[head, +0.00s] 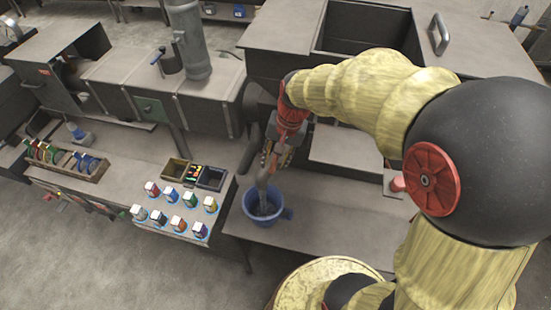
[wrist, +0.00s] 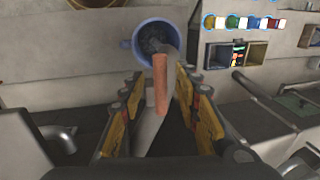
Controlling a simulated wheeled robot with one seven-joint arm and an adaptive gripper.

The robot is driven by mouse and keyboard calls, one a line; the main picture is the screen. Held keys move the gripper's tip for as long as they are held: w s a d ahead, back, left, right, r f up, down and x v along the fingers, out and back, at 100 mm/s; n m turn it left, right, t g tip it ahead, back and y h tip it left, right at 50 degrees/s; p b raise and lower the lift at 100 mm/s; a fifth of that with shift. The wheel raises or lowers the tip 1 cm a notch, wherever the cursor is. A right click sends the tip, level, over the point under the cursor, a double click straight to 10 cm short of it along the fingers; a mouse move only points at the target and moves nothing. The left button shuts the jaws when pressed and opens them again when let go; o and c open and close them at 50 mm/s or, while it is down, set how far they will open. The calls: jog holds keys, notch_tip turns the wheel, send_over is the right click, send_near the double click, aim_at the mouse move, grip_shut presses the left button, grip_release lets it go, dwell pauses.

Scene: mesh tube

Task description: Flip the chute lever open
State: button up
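A reddish-brown bar (wrist: 160,85), which looks like the chute lever, stands between the fingers of my gripper (wrist: 157,105) in the wrist view. The fingers are spread wide, with a visible gap on each side of the bar. A grey chute (wrist: 155,128) lies behind and below it, leading toward a blue cup (wrist: 154,40). In the head view my gripper (head: 272,155) is above the chute's grey spout (head: 264,180), which ends over the blue cup (head: 259,206).
A bench left of the cup carries several small colored bottles (head: 173,222), an open tray (head: 176,170) and a rack of rings (head: 72,160). A large grey machine with a vertical pipe (head: 190,40) stands behind. An open bin (head: 365,28) is at the back right.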

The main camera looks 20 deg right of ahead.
jog(key=shift+r, duration=0.1)
notch_tip(320, 180, up, 12)
jog(key=s+d, duration=0.1)
jog(key=d, duration=0.1)
jog(key=shift+s+f, duration=0.15)
jog(key=shift+f, duration=0.05)
dwell(0.5)
jog(key=s+a+f+n+t+h+b, duration=0.1)
jog(key=s+f+n+t+b, duration=0.3)
jog(key=s+f+b, duration=1)
notch_tip(320, 180, down, 3)
jog(key=a+n+b, duration=0.1)
jog(key=n+b, duration=0.2)
jog(key=b, duration=0.3)
jog(key=shift+s+a+r+h, duration=0.15)
jog(key=shift+a+h, duration=0.05)
jog(key=shift+h, duration=0.2)
